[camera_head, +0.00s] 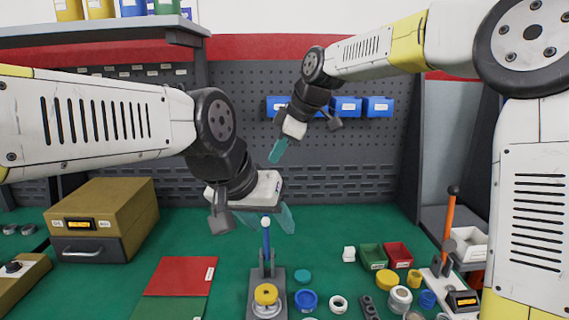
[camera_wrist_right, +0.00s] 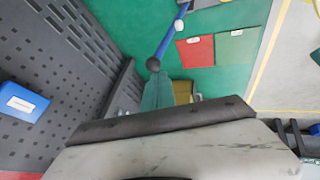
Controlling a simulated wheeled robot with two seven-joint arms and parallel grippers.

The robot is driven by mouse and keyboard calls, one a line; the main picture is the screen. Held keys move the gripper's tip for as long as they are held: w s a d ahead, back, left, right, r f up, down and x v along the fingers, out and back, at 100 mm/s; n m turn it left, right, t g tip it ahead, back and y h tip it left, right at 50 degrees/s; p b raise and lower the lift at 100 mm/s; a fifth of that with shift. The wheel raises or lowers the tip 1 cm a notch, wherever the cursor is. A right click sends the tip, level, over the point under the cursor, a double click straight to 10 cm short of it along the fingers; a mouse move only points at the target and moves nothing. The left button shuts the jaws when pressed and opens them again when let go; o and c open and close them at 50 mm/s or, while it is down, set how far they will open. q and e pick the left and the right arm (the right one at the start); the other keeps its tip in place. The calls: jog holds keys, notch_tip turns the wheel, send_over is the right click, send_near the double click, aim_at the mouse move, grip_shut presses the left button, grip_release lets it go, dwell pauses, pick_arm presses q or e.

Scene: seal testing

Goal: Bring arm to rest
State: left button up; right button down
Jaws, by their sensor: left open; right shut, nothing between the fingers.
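My left gripper (camera_head: 268,219) hangs above the press with the blue lever (camera_head: 267,240) in the head view. Its two teal fingers are apart, with the lever's top just below and between them in the picture; I cannot tell whether they touch. My right gripper (camera_head: 277,151) is raised farther back, in front of the pegboard. Its teal fingers are together and empty; they also show in the right wrist view (camera_wrist_right: 157,92). In that view a blue rod (camera_wrist_right: 170,38) with a dark ball lies beyond the fingertips.
A brown drawer box (camera_head: 100,215) stands at the left beside a red mat (camera_head: 181,276). Small green (camera_head: 373,256) and red (camera_head: 398,254) bins and several round parts lie at the right. An orange-handled press (camera_head: 449,225) stands far right. Blue bins (camera_head: 346,106) hang on the pegboard.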

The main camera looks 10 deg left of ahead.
jog(key=s+d+r+m+t+h, duration=0.1)
jog(key=s+d+m, duration=0.2)
jog(key=d, duration=0.4)
jog(key=s+d+r+m+t+h, duration=0.1)
jog(key=s+d+m, duration=0.2)
jog(key=d, duration=0.4)
jog(key=s+d+f+m, duration=0.3)
jog(key=s+d+m, duration=0.3)
jog(key=s+d, duration=0.2)
jog(key=s+d+f+m+t+h, duration=0.1)
jog(key=s+d+f+m, duration=0.3)
jog(key=s+d+m, duration=0.3)
jog(key=s+d, duration=0.1)
jog(key=d, duration=0.3)
jog(key=shift+s+f+h, duration=0.15)
jog(key=shift+s+h, duration=0.15)
